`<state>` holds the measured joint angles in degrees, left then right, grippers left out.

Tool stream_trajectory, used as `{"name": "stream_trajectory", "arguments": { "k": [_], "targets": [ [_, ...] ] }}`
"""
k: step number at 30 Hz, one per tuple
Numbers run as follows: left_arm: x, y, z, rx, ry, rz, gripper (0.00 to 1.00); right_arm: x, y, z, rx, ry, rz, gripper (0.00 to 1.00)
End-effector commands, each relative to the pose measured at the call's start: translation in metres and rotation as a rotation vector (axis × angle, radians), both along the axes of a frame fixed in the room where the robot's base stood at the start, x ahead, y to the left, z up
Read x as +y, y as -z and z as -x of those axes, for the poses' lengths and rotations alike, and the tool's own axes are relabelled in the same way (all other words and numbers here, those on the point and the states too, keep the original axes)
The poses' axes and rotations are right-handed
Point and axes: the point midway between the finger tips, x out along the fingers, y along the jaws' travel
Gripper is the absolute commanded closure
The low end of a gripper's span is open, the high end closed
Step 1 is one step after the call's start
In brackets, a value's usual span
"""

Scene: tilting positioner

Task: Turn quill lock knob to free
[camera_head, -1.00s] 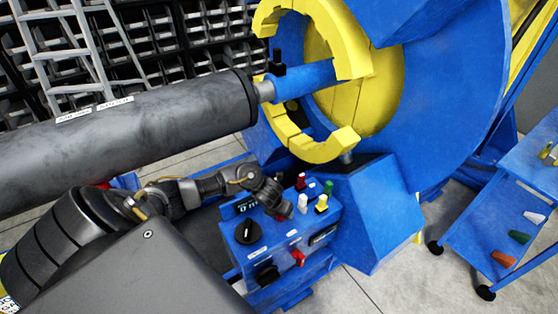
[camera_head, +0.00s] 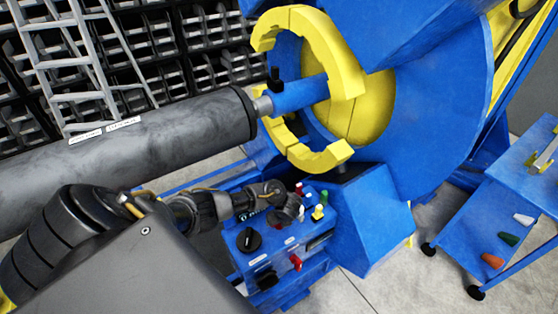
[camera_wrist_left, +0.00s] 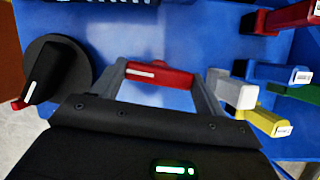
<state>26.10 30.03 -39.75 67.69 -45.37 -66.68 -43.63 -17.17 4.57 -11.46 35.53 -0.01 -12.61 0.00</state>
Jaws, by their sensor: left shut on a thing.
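A blue control box (camera_head: 236,256) carries several knobs and levers. In the left wrist view, a red knob (camera_wrist_left: 160,74) with a white pointer line sits between the fingers of my left gripper (camera_wrist_left: 162,82), which is shut on it. The white line points left and right. In the head view my left gripper (camera_head: 287,212) is over the top of the box and hides this knob. I cannot read labels that tell which knob is the quill lock. A black upright handle (camera_head: 275,78) stands on the blue quill (camera_head: 297,95). My right gripper is not in view.
A black knob (camera_wrist_left: 55,70) is beside the left finger. White (camera_wrist_left: 236,92), blue (camera_wrist_left: 278,73) and yellow (camera_wrist_left: 266,121) levers stand close to the right finger. A large grey cylinder (camera_head: 130,150) spans the left. A blue cart (camera_head: 465,235) is at right.

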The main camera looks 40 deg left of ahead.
Motion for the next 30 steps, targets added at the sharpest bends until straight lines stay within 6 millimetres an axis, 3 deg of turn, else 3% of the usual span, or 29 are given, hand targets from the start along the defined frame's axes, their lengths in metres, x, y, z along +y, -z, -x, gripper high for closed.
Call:
{"name": "stream_trajectory", "arguments": {
  "k": [12,28,29,30],
  "targets": [
    [0.0008,-0.0016,-0.0019,-0.001,-0.176,-0.002,0.5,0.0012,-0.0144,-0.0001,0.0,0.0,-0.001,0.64],
    [0.0011,-0.0008,-0.002,-0.002,-0.2,-0.001,0.5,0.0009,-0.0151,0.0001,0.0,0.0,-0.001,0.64],
    [0.0011,-0.0008,-0.002,-0.002,-0.2,-0.001,0.26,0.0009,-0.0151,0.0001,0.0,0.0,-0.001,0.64],
    [0.0011,-0.0008,-0.002,-0.002,-0.2,-0.001,0.21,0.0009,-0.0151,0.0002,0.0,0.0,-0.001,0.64]
  ]
}}
